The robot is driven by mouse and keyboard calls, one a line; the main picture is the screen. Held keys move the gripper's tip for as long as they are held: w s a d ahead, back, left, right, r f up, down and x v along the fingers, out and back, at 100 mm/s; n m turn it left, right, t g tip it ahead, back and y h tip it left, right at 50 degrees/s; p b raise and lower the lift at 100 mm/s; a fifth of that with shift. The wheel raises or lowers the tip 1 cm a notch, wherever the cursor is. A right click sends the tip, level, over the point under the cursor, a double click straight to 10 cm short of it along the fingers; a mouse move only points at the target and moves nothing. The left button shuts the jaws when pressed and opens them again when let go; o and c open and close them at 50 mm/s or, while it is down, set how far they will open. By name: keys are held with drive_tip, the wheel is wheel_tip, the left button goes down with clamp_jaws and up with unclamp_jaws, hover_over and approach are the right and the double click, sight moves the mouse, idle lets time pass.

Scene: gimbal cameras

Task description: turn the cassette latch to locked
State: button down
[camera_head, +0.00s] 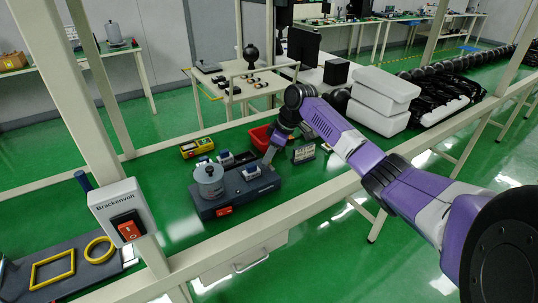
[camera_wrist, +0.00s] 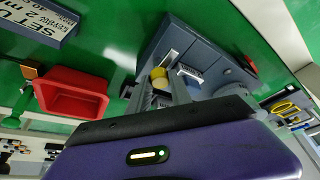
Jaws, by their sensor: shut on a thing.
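A blue-grey device base (camera_head: 215,205) stands on the green bench top in the head view, with a silver round canister (camera_head: 208,178) and small grey blocks on it. My gripper (camera_head: 268,159) reaches down at the base's right end. In the wrist view my gripper (camera_wrist: 163,92) is shut at the base (camera_wrist: 215,45), with a small yellow-and-white piece (camera_wrist: 159,76) at its fingertips. I take this piece to be the cassette latch; its turn position is not readable. A white label (camera_wrist: 189,72) lies beside it. My fingers hide part of the latch area.
A red bin (camera_head: 262,138) stands behind the base; it also shows in the wrist view (camera_wrist: 72,92). A yellow meter (camera_head: 197,147) and a dark sign (camera_head: 304,153) stand nearby. A frame post (camera_head: 95,105) with a red-switch box (camera_head: 118,208) rises at left.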

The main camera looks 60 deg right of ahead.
drive_tip(key=m+p, duration=0.1)
drive_tip(key=m+h+p, duration=0.1)
drive_tip(key=p, duration=0.1)
drive_tip(key=m+p, duration=0.1)
drive_tip(key=shift+a+r+p, duration=0.25)
drive_tip(key=shift+p, duration=0.1)
drive_tip(key=m+h+p, duration=0.1)
drive_tip(key=m+p, duration=0.1)
drive_tip(key=m, duration=0.1)
drive_tip(key=m+h+p, duration=0.1)
drive_tip(key=m+p, duration=0.1)
drive_tip(key=p, duration=0.1)
drive_tip(key=shift+a+f+m+g, duration=0.1)
drive_tip(key=shift+m+g, duration=0.2)
drive_tip(key=shift+m, duration=0.1)
drive_tip(key=m+p, duration=0.1)
drive_tip(key=m, duration=0.1)
drive_tip(key=m+g+h+p, duration=0.1)
drive_tip(key=m, duration=0.1)
drive_tip(key=shift+w+f+m+h, duration=0.1)
drive_tip(key=shift+w+m+h, duration=0.1)
drive_tip(key=shift+m+h, duration=0.1)
drive_tip(key=m, duration=0.2)
drive_tip(key=m+g, duration=0.1)
drive_tip(key=m, duration=0.1)
drive_tip(key=shift+g+h, duration=0.3)
drive_tip(key=shift+h, duration=0.1)
drive_tip(key=c, duration=1.2)
unclamp_jaws()
drive_tip(key=shift+v, duration=3.9)
